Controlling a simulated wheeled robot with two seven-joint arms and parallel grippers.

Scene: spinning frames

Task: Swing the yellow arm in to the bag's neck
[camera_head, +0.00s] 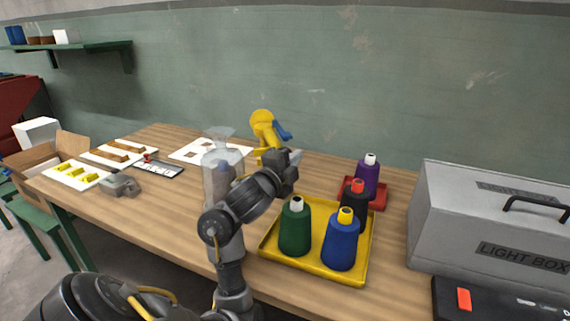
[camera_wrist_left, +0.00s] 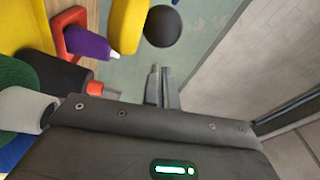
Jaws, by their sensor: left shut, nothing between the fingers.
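The yellow arm (camera_head: 263,123) stands raised near the back of the table, with a blue lever (camera_head: 283,131) on its right side. The clear bag (camera_head: 219,146) stands upright to its left, with its gathered neck and flared top showing. The yellow arm's head is apart from the neck. My forearm hides part of the bag. My left gripper (camera_head: 291,160) is just below and right of the yellow arm. In the left wrist view its fingers (camera_wrist_left: 163,72) are shut and empty. A yellow part (camera_wrist_left: 128,20) and a dark round piece (camera_wrist_left: 161,26) show beyond them. My right gripper is out of view.
A yellow tray (camera_head: 267,243) of green, blue and black cones stands right of my arm. A red tray (camera_head: 379,201) holds a purple cone (camera_head: 368,178). A grey light box (camera_head: 480,210) is at the right. White cards (camera_head: 186,150) lie at the left.

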